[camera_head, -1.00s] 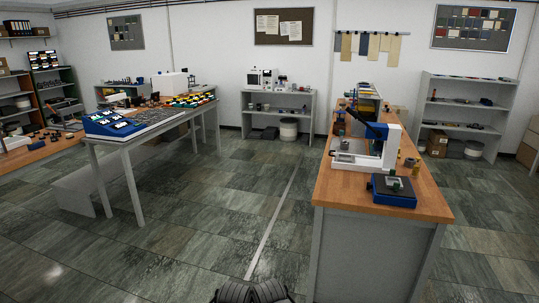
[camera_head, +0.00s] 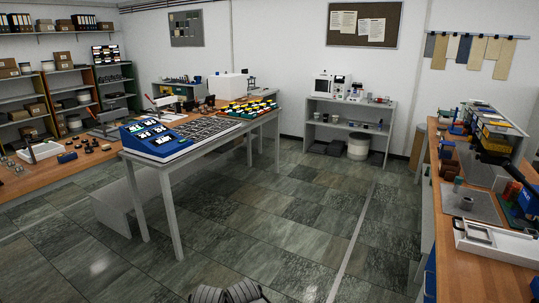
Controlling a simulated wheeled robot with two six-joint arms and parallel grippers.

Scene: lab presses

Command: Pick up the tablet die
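I cannot single out the tablet die. Small dark and metallic pieces (camera_head: 88,146) lie on the left wooden bench (camera_head: 40,180), too small to identify. A small grey cylinder (camera_head: 466,203) stands on a plate on the right wooden bench (camera_head: 432,170), beside a press-like device with a dark arm; I cannot tell what it is. Neither of my grippers is in view. Only dark ribbed parts of my own body show at the bottom edge.
A grey table (camera_head: 180,172) with a blue sloped display rack (camera_head: 155,138) and trays stands left of centre. Open tiled floor (camera_head: 270,220) lies between it and the right bench. A shelf unit (camera_head: 347,127) stands at the back wall.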

